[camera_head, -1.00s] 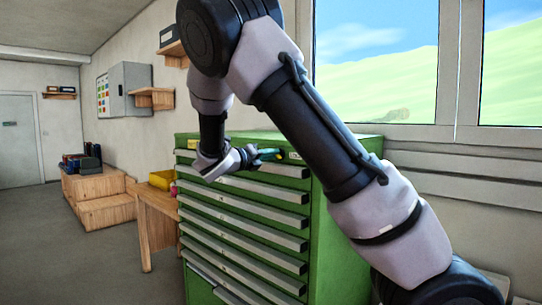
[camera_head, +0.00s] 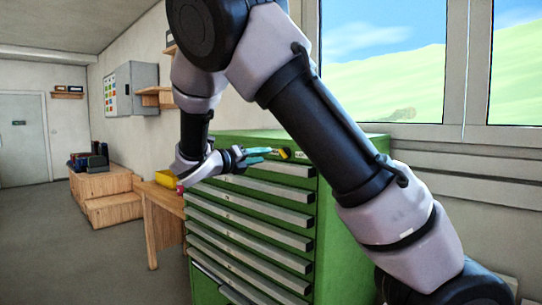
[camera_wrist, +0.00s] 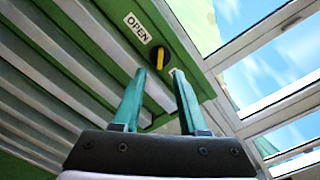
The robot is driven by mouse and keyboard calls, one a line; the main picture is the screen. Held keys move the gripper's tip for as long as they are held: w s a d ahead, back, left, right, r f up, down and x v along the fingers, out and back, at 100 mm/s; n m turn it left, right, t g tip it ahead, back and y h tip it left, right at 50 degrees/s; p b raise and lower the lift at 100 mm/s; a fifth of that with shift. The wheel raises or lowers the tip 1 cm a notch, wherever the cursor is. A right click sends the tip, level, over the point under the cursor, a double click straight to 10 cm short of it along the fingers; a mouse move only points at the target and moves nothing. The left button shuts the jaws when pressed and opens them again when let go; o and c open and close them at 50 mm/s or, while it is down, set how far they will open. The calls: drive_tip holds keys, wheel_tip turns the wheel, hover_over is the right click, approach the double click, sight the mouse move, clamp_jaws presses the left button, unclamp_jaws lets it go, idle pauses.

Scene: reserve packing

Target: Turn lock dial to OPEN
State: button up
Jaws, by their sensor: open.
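The lock dial (camera_wrist: 158,62) is a yellow bar on a black round base, at the top edge of the green cabinet's front (camera_head: 345,220). A white OPEN label (camera_wrist: 137,28) sits beside it, up and left in the wrist view. The yellow bar runs nearly upright in that view and does not clearly point at the label. In the head view the dial (camera_head: 283,154) shows just past the fingertips. My gripper (camera_wrist: 159,72) is open, its two teal fingers pointing at the dial, one on each side in the picture. I cannot tell whether they touch it. The gripper also shows in the head view (camera_head: 269,152).
The cabinet has several grey-handled drawers (camera_head: 250,222) below the dial. A wooden table (camera_head: 158,205) with a yellow bin (camera_head: 166,178) stands to its left. Windows (camera_head: 385,60) are behind to the right. Floor is clear at the left.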

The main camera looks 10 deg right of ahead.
drive_tip(key=shift+v, duration=1.55)
